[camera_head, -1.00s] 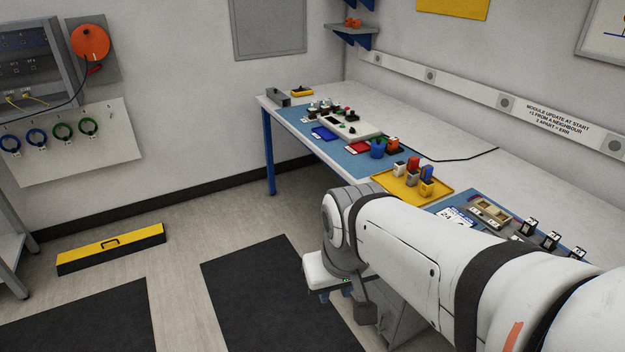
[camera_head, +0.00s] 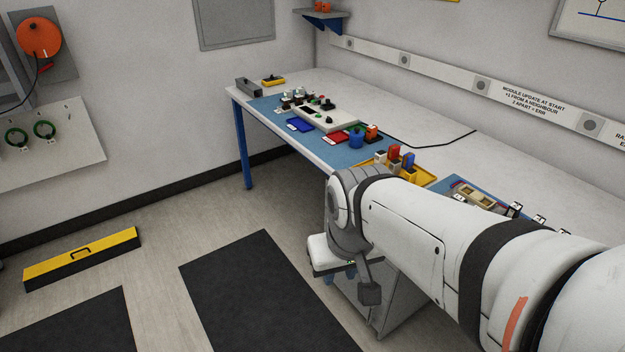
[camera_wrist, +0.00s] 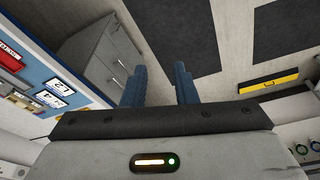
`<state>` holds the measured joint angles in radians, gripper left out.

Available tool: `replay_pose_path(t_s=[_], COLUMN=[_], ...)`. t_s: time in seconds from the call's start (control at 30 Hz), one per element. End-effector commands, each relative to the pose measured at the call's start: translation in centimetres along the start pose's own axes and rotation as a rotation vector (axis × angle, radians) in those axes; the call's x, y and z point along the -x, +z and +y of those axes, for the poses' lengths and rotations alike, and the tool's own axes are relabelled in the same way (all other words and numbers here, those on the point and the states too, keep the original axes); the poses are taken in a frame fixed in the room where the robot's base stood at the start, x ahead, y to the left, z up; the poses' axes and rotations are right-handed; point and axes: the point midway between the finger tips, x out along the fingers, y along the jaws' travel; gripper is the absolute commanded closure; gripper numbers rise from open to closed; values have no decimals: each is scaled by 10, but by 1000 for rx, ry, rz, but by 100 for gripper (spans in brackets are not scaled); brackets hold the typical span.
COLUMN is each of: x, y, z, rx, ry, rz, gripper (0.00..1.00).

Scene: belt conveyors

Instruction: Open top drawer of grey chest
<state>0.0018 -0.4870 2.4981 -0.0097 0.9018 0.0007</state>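The grey chest (camera_wrist: 98,50) stands under the workbench in the wrist view, at the left, seen tilted. Its front shows drawer seams and small handles, and the drawers look closed. The left finger partly covers its near side. In the head view part of the chest (camera_head: 405,305) shows below my arm, which hides the rest. My gripper (camera_wrist: 159,72) has two blue fingers held wide apart with only floor between them. It is empty, and its fingers appear apart from the chest front.
The workbench (camera_head: 310,150) carries a control box, coloured trays and a yellow tray (camera_head: 427,177). Dark mats (camera_head: 260,300) lie on the floor. A yellow-topped box (camera_head: 80,258) lies farther left.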

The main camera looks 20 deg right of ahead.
Motion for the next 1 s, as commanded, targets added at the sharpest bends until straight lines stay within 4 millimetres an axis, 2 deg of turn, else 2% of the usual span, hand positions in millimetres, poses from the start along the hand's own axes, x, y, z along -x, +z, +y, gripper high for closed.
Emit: replay_pose_path(t_s=[0.17, 0.27, 0.47, 0.7, 0.87, 1.0], x=[-27, -53, -112, -195, -258, -322], y=[-14, -32, -84, -156, -206, -248], z=[20, 39, 86, 136, 159, 169], rx=[6, 24, 65, 124, 177, 233], ry=[88, 193, 461, 809, 1046, 1244], rz=[-74, -147, -274, -342, -324, -264], gripper=[74, 74, 74, 74, 74, 74])
